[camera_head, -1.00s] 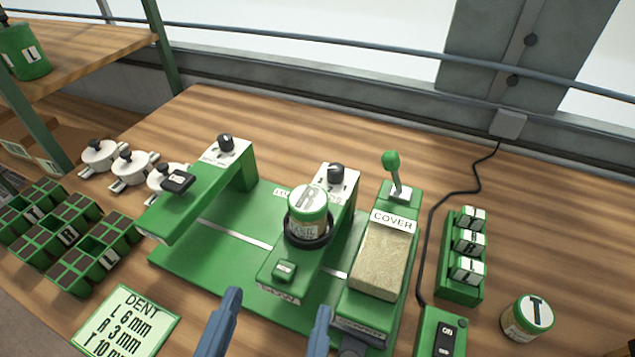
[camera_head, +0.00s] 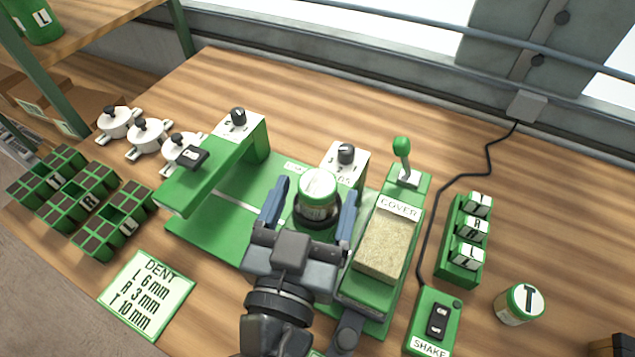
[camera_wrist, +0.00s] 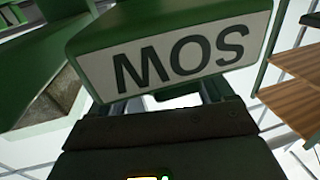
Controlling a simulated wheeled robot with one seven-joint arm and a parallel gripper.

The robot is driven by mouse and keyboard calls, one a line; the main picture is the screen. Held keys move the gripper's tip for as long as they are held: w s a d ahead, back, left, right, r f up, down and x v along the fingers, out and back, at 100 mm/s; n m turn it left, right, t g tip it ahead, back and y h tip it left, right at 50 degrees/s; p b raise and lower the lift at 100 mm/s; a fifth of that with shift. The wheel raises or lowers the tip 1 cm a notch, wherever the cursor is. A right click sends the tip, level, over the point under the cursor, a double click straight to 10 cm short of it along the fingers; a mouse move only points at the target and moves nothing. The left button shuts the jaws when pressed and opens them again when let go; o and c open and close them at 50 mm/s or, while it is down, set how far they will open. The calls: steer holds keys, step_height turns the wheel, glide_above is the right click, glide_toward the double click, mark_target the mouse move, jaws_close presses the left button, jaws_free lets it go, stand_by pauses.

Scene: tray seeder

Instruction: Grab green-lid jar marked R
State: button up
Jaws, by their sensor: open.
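The green-lid jar (camera_head: 318,188) sits upright in a black ring on the green seeder (camera_head: 225,235). Its lid letter is washed out now; the earlier head view shows an R. My gripper (camera_head: 312,193) is open, with one blue-grey finger on each side of the jar, and I see a gap at each side. How far the fingertips are above or in front of the jar is hard to tell. The wrist view does not clearly show the jar. A green block with a white label (camera_wrist: 190,58) reading MOS, perhaps SOW upside down, fills much of it.
The COVER unit (camera_head: 385,245) with its green-knobbed lever stands close right of my gripper. A T jar (camera_head: 520,304), a SHAKE switch box (camera_head: 432,322) and a rack of small blocks (camera_head: 462,240) are further right. White pots and seed trays (camera_head: 80,200) are at left.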

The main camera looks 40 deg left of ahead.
steer(key=shift+x, duration=1.1)
steer(key=c, duration=1.1)
